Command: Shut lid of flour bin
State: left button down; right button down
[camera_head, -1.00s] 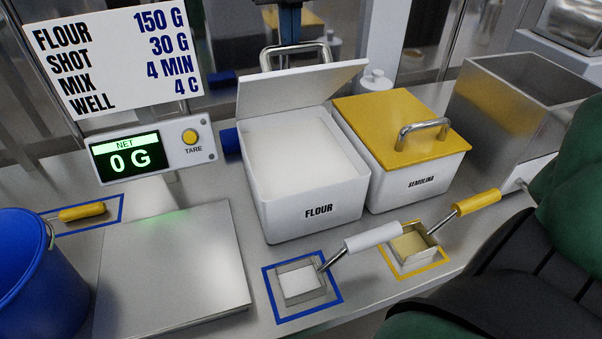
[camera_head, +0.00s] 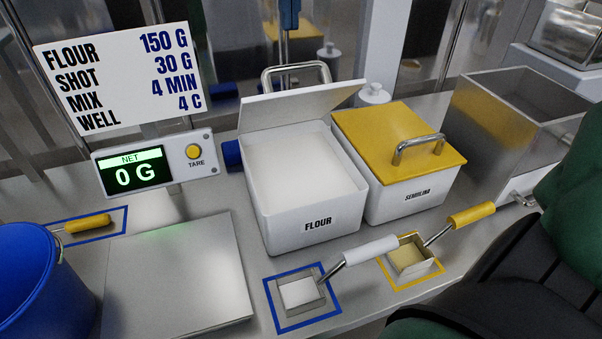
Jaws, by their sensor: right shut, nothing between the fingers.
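The flour bin (camera_head: 315,228) is a white box with a FLOUR label, full of white flour. Its white lid (camera_head: 300,108) stands raised and tilted at the bin's back edge, with a metal handle (camera_head: 296,72) on its far side. Nothing touches the lid. My right gripper (camera_head: 475,285) shows as a large dark shape close to the camera at the lower right, partly cut off by the frame. It is shut and empty, well apart from the bin. My left gripper is out of view.
The semolina bin (camera_head: 412,190) with a yellow lid stands close on the right. Two scoops, white-handled (camera_head: 365,250) and yellow-handled (camera_head: 470,214), lie in front. A scale plate (camera_head: 180,275) and blue bucket (camera_head: 35,285) are at left. A steel container (camera_head: 490,115) stands at the right.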

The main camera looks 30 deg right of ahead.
aim_at(270, 109)
jog(key=k+j, duration=0.2)
jog(key=k, duration=0.3)
jog(key=k+j, duration=0.2)
jog(key=k, duration=0.25)
jog(key=k+j, duration=0.15)
jog(key=k, duration=0.35)
